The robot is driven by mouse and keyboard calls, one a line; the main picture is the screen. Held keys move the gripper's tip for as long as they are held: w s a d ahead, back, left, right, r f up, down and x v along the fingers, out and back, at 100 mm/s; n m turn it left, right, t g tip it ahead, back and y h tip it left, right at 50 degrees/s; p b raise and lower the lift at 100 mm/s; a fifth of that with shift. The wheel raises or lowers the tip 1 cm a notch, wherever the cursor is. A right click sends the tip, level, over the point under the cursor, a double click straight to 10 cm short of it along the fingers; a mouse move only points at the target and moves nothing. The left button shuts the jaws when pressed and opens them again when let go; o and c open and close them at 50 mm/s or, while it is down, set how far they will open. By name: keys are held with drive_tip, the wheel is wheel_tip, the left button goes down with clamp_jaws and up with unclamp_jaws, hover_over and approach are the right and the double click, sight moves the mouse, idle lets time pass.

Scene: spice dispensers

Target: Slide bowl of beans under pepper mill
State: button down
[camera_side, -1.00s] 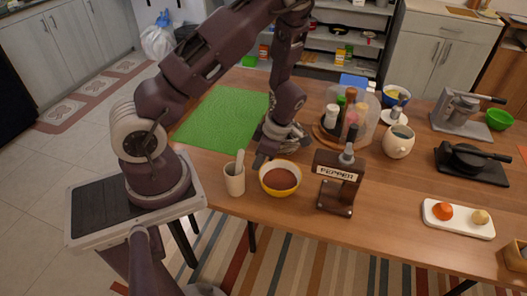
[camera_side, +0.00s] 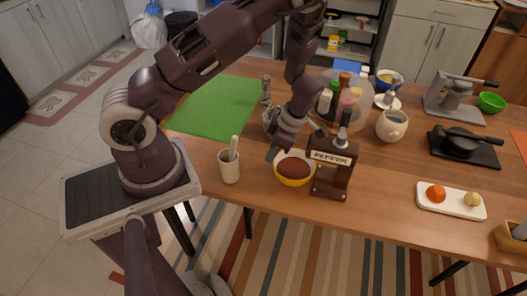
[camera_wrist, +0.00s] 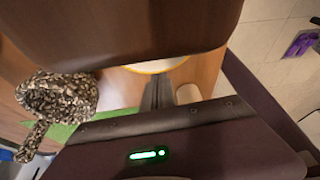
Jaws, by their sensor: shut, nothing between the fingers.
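The yellow bowl (camera_side: 294,180) holds dark brown beans (camera_side: 294,167) and sits upright on the table. The dark wooden pepper mill (camera_side: 332,166), labelled PEPPER, stands upright just right of it. The bowl's right edge is at the mill's left side, partly overlapped by the mill in the side view. I cannot tell how far under it the bowl reaches. My gripper (camera_side: 273,154) is shut and empty, pointing down at the bowl's left, back edge. In the wrist view my closed fingers (camera_wrist: 158,94) are beside the bowl's yellow rim (camera_wrist: 158,70); most of the bowl is hidden.
A beige cup (camera_side: 229,167) with a utensil stands left of the bowl. A speckled object (camera_wrist: 58,95) lies near my gripper. Bottles (camera_side: 345,95) and a cream pot (camera_side: 392,125) stand behind the mill. A green mat (camera_side: 215,107) lies back left.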

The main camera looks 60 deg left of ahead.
drive_tip(key=shift+r, duration=0.1)
drive_tip(key=d+v, duration=0.1)
drive_tip(key=v, duration=1)
wheel_tip(320, 180, up, 14)
drive_tip(key=m+t+h, duration=0.3)
drive_tip(key=m, duration=0.8)
hover_over(283, 172)
drive_tip(key=s+d, duration=0.4)
drive_tip(key=d, duration=0.1)
drive_tip(key=s+d+r+m+t, duration=0.2)
drive_tip(key=s+r+m+t, duration=0.3)
drive_tip(key=s+m, duration=0.9)
wheel_tip(283, 172, up, 4)
drive_tip(key=m, duration=0.3)
drive_tip(key=shift+d+f+t+y, duration=0.2)
drive_tip(key=shift+f+t+y, duration=0.05)
drive_tip(key=shift+t+y, duration=0.05)
